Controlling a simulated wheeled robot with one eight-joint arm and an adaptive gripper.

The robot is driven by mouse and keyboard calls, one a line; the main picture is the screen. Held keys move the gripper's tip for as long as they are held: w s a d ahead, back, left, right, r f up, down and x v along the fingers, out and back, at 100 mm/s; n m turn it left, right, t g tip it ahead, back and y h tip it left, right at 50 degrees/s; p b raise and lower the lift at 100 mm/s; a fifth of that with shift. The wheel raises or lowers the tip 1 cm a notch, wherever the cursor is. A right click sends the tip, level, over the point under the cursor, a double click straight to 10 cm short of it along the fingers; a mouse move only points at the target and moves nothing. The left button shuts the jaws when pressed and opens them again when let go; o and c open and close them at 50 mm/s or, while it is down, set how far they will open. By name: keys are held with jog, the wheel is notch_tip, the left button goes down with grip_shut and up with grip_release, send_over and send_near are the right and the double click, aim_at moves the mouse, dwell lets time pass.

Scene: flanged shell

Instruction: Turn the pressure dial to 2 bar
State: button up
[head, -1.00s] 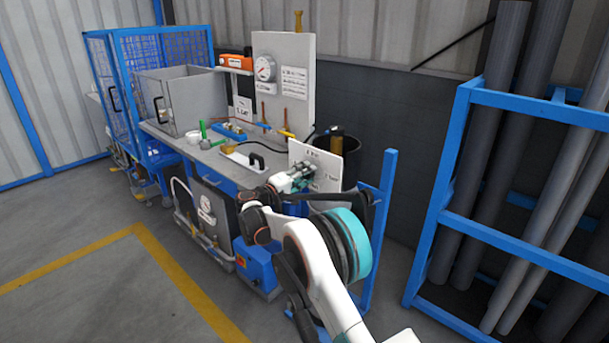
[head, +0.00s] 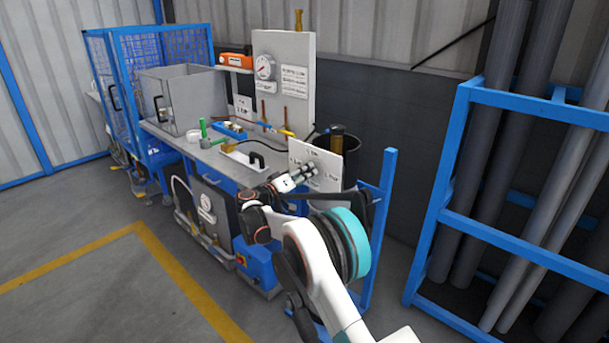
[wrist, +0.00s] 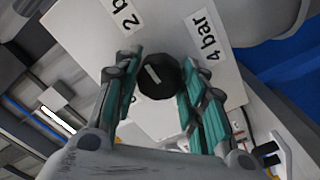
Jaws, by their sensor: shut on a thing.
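The pressure dial (wrist: 160,80) is a round black knob with a short white mark, on a pale panel in the wrist view. The mark slants to the upper left, roughly toward the "2 bar" label (wrist: 124,14). A "4 bar" label (wrist: 205,36) lies to the upper right of the knob. My gripper (wrist: 162,70) has its teal-padded fingers on both sides of the knob, shut on it. In the head view my gripper (head: 313,171) is at the face of the white dial panel (head: 327,160) and hides the knob.
A workbench (head: 215,160) holds a plate with a black handle (head: 256,160) and a gauge board (head: 295,70). A dark bin (head: 348,146) stands behind the dial panel. A blue pipe rack (head: 440,190) is at the right. The floor at left is clear.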

jog(key=shift+f, duration=0.1)
jog(key=o, duration=1.1)
jog(key=shift+a, duration=0.1)
jog(key=v, duration=1.2)
